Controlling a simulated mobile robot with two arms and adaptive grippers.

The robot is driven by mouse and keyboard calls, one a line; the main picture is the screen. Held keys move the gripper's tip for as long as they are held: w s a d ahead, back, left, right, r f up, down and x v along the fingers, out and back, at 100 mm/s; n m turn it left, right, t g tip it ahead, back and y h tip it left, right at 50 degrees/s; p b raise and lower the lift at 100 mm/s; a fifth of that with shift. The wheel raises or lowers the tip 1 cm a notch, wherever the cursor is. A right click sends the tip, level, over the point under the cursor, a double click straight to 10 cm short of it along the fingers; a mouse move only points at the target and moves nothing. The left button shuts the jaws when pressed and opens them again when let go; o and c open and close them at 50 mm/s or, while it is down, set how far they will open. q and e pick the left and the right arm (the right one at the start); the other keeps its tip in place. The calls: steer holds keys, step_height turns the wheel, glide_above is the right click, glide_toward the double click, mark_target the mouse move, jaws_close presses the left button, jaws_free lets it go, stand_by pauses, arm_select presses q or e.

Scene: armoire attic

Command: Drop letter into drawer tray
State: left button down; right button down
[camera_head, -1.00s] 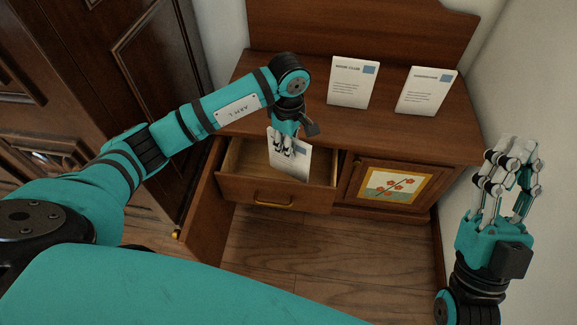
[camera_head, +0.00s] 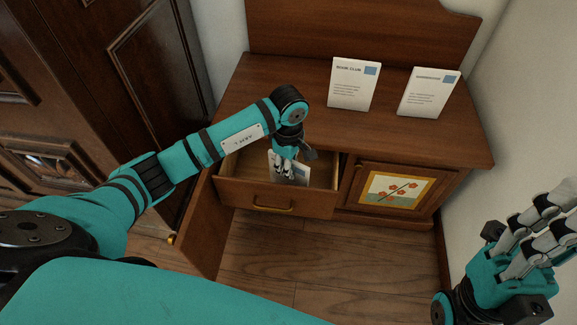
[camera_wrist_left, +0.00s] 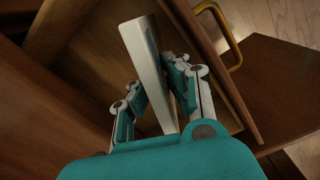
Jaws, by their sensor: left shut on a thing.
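My left gripper (camera_head: 284,168) is shut on a white letter (camera_head: 298,172) and points down into the open drawer (camera_head: 240,188). The letter stands roughly upright, its lower part hidden behind the drawer's front. In the left wrist view the letter (camera_wrist_left: 148,72) sits between the fingers (camera_wrist_left: 155,95), with the drawer's wooden interior (camera_wrist_left: 95,40) around it. I cannot tell whether the letter touches the drawer's bottom. My right gripper (camera_head: 540,235) is at the right edge, away from the furniture, its fingers apart and empty.
Two more letters stand on the cabinet top (camera_head: 390,135): one at the left (camera_head: 352,85) and one at the right (camera_head: 429,93). A door with a flower picture (camera_head: 395,190) is closed right of the drawer. An open door panel (camera_head: 205,225) stands below the drawer's left side.

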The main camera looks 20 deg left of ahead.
arm_select(q)
steer(key=shift+f+b, duration=0.45)
steer(key=shift+f, duration=0.2)
steer(key=c, duration=1.4)
jaws_free()
steer(key=shift+o, duration=0.2)
